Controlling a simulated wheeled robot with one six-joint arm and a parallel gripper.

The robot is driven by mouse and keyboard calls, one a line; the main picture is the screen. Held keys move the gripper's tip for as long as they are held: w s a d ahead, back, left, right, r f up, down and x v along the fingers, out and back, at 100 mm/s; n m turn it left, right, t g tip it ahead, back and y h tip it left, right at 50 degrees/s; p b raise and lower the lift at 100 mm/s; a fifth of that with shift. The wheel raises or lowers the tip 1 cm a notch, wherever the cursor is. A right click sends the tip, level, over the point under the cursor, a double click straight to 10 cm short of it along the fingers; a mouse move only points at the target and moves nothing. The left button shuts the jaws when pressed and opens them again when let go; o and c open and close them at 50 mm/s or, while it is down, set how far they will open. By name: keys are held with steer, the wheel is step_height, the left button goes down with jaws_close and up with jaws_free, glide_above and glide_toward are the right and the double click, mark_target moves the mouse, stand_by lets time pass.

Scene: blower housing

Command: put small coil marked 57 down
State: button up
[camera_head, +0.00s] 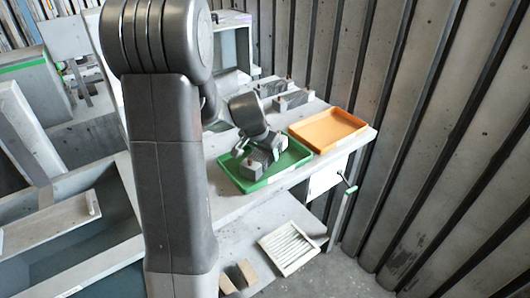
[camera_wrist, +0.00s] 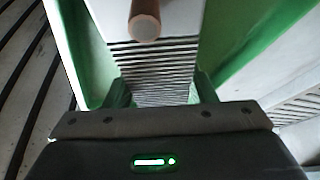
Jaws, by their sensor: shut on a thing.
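My gripper (camera_head: 258,150) is low over the green tray (camera_head: 293,158) on the bench in the head view. It is shut on the small coil, a grey block (camera_head: 253,170) that shows at the jaws inside the tray's outline. In the wrist view, the fingers of my gripper (camera_wrist: 162,92) are on both sides of a pale, ribbed body (camera_wrist: 155,60) with a brown round end (camera_wrist: 145,27). Green tray walls (camera_wrist: 245,45) show beside it. I cannot read the mark 57, and I cannot tell whether the coil touches the tray floor.
An orange tray (camera_head: 328,130) stands right of the green one and looks empty. Dark grey blocks (camera_head: 293,99) lie behind on the bench. A white slatted panel (camera_head: 289,248) lies on the shelf below. A ribbed metal wall (camera_head: 440,130) closes the right side.

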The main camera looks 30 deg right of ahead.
steer(key=shift+f, duration=0.15)
steer(key=o, duration=1.4)
steer(key=shift+r, duration=0.2)
steer(key=v, duration=1.2)
steer(key=shift+s+f, duration=0.1)
steer(key=shift+f, duration=0.1)
steer(key=x, duration=1.2)
steer(key=shift+f, duration=0.2)
steer(key=shift+r, duration=1)
